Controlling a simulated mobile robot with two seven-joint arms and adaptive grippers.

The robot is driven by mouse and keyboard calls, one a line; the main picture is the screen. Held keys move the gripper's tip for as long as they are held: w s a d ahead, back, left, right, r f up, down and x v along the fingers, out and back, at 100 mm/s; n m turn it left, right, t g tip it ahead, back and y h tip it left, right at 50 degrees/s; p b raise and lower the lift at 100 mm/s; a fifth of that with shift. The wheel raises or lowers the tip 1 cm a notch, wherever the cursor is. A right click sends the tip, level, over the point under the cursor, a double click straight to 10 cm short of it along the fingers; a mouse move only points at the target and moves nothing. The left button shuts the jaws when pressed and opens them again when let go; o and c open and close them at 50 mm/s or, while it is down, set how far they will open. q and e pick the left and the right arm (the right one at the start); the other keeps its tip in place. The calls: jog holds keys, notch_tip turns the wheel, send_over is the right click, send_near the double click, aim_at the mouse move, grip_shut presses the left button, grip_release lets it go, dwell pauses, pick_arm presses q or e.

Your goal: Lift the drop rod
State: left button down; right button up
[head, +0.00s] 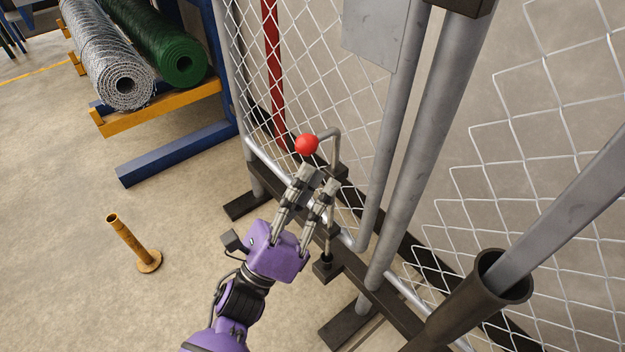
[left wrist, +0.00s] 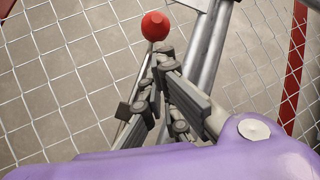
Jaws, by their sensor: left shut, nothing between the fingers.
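The drop rod is a thin grey rod with a bent top handle (head: 336,146) that ends in a red ball (head: 307,145). It runs down through dark brackets on the gate frame to a dark lower block (head: 325,265). My left gripper (head: 318,181) is shut and empty, with its fingertips just below and beside the ball. The fingers and purple palm hide part of the rod. In the left wrist view the red ball (left wrist: 155,26) is just beyond the fingertips (left wrist: 162,67), and the rod passes behind the fingers. My right gripper is not in view.
Chain-link mesh (head: 345,85) and grey posts (head: 425,150) stand close behind and right of my gripper. A dark sleeve (head: 505,275) holds a slanted grey pipe. A brass-coloured floor tube (head: 130,243) stands left. A blue rack (head: 175,152) holds mesh rolls. The left floor is mostly free.

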aim_at(313, 141)
pick_arm(q)
jog(key=shift+w+r, duration=0.15)
jog(key=shift+r, duration=0.05)
notch_tip(313, 141, up, 9)
jog(key=p, duration=0.6)
jog(key=shift+r, duration=0.15)
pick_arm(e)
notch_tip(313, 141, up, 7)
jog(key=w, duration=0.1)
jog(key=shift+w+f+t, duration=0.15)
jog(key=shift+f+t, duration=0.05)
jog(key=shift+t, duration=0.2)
pick_arm(q)
jog(key=shift+f, duration=0.25)
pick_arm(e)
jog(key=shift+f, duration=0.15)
